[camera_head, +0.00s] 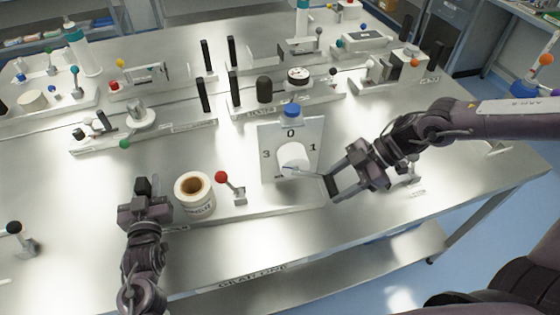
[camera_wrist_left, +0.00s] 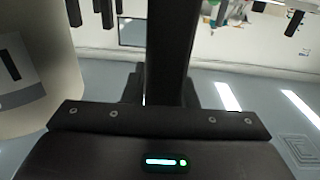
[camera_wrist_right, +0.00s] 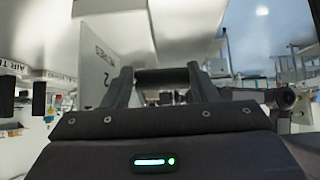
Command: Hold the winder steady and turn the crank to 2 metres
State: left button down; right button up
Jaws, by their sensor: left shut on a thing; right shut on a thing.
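The winder is a long base with an upright white dial plate (camera_head: 305,132) marked 0 at top, 1 right and 3 left. The 2 (camera_wrist_right: 107,99) shows in the right wrist view. A white hub (camera_head: 294,157) sits on the plate, with a thin crank arm running right and slightly down. My right gripper (camera_head: 337,186) is shut on the dark crank handle (camera_wrist_right: 162,76), seen crosswise between its fingers. My left gripper (camera_head: 145,193) is shut on a dark upright grip (camera_wrist_left: 172,50) at the winder's left end; the fingers partly hide it.
A white roll (camera_head: 194,193) and a red-knobbed lever (camera_head: 230,186) stand between my grippers. A blue knob (camera_head: 291,110) is above the plate. Other fixtures with dark posts (camera_head: 234,90) fill the table behind. The metal table's (camera_head: 80,260) front left is mostly clear.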

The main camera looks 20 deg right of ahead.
jog(key=f, duration=0.2)
jog(key=shift+s+a+f, duration=0.15)
jog(key=shift+s+f, duration=0.1)
jog(key=shift+f, duration=0.05)
jog(key=shift+x, duration=1.05)
jog(key=shift+a+f, duration=0.2)
jog(key=shift+f, duration=0.4)
jog(key=shift+x, duration=0.8)
jog(key=shift+a+r, duration=0.1)
jog(key=shift+a, duration=0.1)
jog(key=o, duration=1.3)
jog(key=shift+r, duration=0.1)
jog(key=shift+o, duration=0.2)
jog(key=shift+w+r, duration=0.1)
